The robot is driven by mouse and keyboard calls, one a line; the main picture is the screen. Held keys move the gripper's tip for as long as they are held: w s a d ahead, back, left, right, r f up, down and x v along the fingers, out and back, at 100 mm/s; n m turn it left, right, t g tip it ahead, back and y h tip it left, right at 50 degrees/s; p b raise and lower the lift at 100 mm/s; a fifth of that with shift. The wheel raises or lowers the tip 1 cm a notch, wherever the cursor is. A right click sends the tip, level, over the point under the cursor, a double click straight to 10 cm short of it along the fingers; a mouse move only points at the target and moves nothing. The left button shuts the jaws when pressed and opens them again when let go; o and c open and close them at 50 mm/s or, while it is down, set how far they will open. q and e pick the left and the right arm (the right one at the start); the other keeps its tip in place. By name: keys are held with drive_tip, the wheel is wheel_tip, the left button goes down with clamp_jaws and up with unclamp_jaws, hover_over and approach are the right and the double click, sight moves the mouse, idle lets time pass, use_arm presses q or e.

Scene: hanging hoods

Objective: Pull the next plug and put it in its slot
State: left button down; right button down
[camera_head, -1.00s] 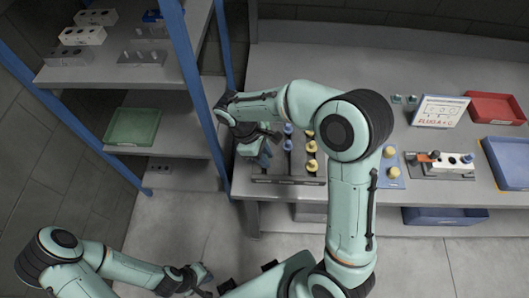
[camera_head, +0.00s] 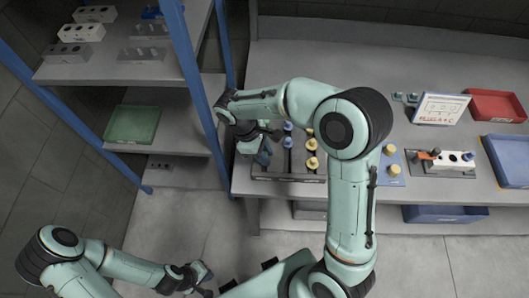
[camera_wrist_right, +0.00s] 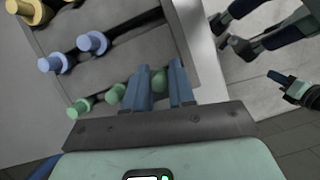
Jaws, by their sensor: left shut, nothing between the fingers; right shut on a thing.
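A rack (camera_head: 288,172) on the bench holds rows of plugs. Blue plugs (camera_head: 288,127) and yellow plugs (camera_head: 311,162) stand in it; the wrist view shows blue (camera_wrist_right: 92,42), yellow (camera_wrist_right: 42,8) and green ones (camera_wrist_right: 80,107). My right gripper (camera_head: 264,157) is at the rack's left end, shut on a green plug (camera_wrist_right: 158,82), mostly hidden between the fingers. Whether this plug is clear of the rack cannot be told. A white block (camera_head: 452,157) with dark holes and an orange piece (camera_head: 428,154) sits on the bench at right. My left gripper (camera_head: 207,280) is shut and empty, low above the floor.
A sign (camera_head: 441,108) reading "PLUGS A + C", a red tray (camera_head: 493,91) and a blue tray (camera_head: 497,143) are at the right. A blue plate (camera_head: 400,156) bears yellow plugs. A blue-posted shelf (camera_head: 185,75) with more blocks (camera_head: 81,32) and a green tray (camera_head: 132,125) stands left.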

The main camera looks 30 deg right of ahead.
use_arm(q)
drive_tip(key=shift+s+f+b, duration=0.4)
drive_tip(key=shift+f, duration=0.15)
use_arm(e)
drive_tip(key=shift+f, duration=1)
drive_tip(key=c, duration=0.9)
unclamp_jaws()
drive_tip(key=shift+o, duration=0.2)
use_arm(q)
drive_tip(key=w+r+p, duration=0.2)
drive_tip(key=r, duration=0.1)
drive_tip(key=shift+w, duration=0.3)
use_arm(e)
drive_tip(key=v, duration=1.3)
drive_tip(key=shift+r, duration=0.3)
